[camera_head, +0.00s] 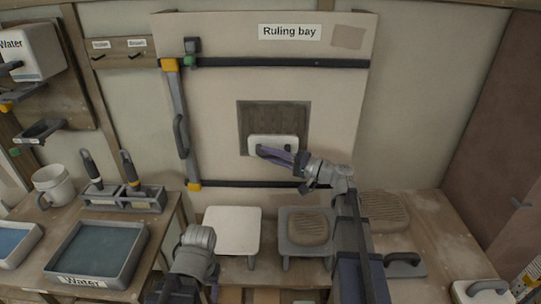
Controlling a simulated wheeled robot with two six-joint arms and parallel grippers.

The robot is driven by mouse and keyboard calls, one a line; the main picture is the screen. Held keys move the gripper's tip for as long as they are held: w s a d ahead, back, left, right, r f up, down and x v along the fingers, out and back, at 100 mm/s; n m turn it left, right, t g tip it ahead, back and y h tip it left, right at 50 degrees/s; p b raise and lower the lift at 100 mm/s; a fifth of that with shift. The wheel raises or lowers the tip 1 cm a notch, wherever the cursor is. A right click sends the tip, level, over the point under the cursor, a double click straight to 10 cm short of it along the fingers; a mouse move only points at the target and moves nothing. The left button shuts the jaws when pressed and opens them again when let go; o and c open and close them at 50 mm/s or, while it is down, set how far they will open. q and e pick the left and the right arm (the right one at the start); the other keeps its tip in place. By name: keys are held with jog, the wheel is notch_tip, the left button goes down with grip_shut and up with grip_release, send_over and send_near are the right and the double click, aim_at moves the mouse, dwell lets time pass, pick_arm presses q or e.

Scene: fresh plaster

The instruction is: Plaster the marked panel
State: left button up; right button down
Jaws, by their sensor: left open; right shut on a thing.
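The panel (252,115) is a dark, ribbed square recess in the pale board labelled "Ruling bay". My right gripper (282,156) is shut on a white-plated tool (285,141) in front of the panel's lower part. The tool's handle is hidden by the gripper, and I cannot tell whether its plate touches the panel. My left gripper (180,291) is open and low, at the bottom edge near the water tray; its fingertips are hard to make out. A stand with a brown, textured load (306,227) and a bare white board (232,231) are below the bay.
Dark rails (270,62) cross the board, with an upright handled bar (179,110) at its left. A water tray (135,257), tool rack (119,204) and mug (55,187) stand left. A brown ribbed pad (385,208) and handled float (404,264) lie right.

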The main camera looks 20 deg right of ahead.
notch_tip(320, 180, down, 4)
jog(key=b, duration=0.3)
jog(key=shift+r, duration=0.1)
jog(key=shift+w, duration=0.1)
jog(key=s+a, duration=0.2)
jog(key=s, duration=0.6)
jog(key=shift+s+a, duration=0.25)
jog(key=shift+s, duration=0.15)
dwell(0.6)
